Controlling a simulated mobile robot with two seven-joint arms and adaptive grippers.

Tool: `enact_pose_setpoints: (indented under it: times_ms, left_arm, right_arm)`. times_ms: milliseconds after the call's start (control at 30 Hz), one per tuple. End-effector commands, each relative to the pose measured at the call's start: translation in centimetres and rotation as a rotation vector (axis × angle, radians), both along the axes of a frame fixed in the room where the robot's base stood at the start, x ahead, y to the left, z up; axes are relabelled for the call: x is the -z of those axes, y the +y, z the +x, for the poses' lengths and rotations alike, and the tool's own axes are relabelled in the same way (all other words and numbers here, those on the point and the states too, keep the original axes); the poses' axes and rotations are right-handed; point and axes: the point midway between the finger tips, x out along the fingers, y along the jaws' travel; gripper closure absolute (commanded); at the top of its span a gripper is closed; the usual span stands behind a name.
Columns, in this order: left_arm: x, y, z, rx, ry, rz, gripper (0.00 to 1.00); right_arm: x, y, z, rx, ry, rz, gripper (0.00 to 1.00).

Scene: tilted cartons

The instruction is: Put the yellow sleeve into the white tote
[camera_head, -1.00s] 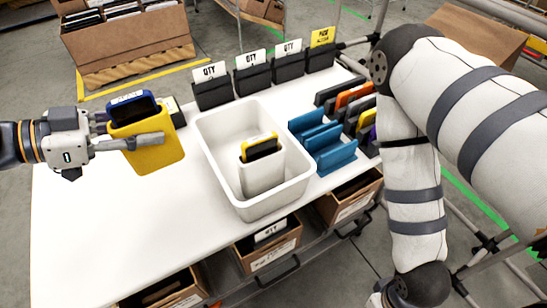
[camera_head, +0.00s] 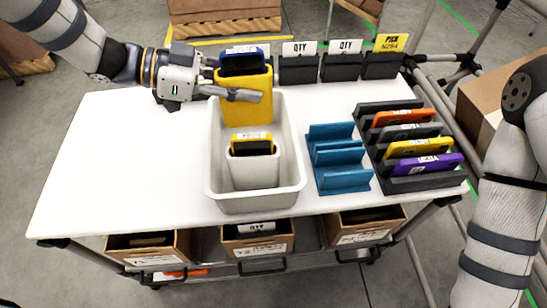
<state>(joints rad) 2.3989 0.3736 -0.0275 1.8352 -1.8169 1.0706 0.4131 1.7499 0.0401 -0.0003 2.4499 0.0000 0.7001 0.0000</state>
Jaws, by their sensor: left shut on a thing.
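My left gripper (camera_head: 228,92) is shut on the yellow sleeve (camera_head: 246,103), which stands upright with a dark blue item (camera_head: 242,62) sticking out of its top. The gripper holds the sleeve over the back part of the white tote (camera_head: 297,168). From this view I cannot tell how far the sleeve's lower end is above the tote floor. A white sleeve (camera_head: 253,172) with a yellow and black item in it stands in the front part of the tote. My right arm is at the right edge, and its gripper is out of view.
A blue slotted holder (camera_head: 339,180) stands just right of the tote. A dark rack (camera_head: 404,184) with several coloured items is further right. Dark card holders (camera_head: 299,68) line the back edge. The white table (camera_head: 120,170) is clear on the left. Cardboard bins (camera_head: 257,238) sit below its front edge.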

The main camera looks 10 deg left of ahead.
Motion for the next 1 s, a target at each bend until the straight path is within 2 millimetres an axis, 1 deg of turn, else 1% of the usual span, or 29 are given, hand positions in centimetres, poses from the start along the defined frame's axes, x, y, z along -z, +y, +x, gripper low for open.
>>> enact_pose_setpoints:
  times_ms: [67, 133, 300, 467, 633, 700, 867, 1000]
  left_arm:
    - [0.0, 0.0, 0.0, -0.001, -0.002, -0.001, 1.0]
    - [0.8, 0.0, 0.0, -0.001, 0.004, -0.001, 1.0]
    - [5.1, 0.0, -0.1, -0.002, 0.011, -0.002, 1.0]
    - [7.0, 0.0, 0.0, -0.001, 0.005, -0.003, 1.0]
    - [10.0, 0.0, -0.1, -0.002, 0.008, -0.002, 1.0]
    - [10.3, 0.0, 0.0, -0.001, 0.002, -0.001, 1.0]
    - [10.0, 0.0, 0.0, -0.001, -0.002, -0.001, 1.0]
    - [10.4, 0.0, 0.0, 0.001, 0.0, 0.0, 1.0]
  right_arm:
    - [0.0, 0.0, 0.0, 0.0, 0.0, 0.0, 0.01]
    - [0.2, 0.0, -0.2, 0.0, 0.007, 0.0, 0.01]
    - [1.0, 0.0, -1.1, 0.0, 0.04, 0.001, 0.01]
    - [1.3, 0.0, -1.4, 0.0, 0.053, 0.0, 0.01]
    - [2.0, 0.0, -2.1, -0.001, 0.075, 0.0, 0.01]
    - [2.0, 0.0, -2.1, -0.001, 0.076, 0.0, 0.01]
    - [1.9, 0.0, -2.0, -0.001, 0.072, 0.0, 0.01]
    - [2.0, 0.0, -2.1, -0.001, 0.078, 0.0, 0.01]
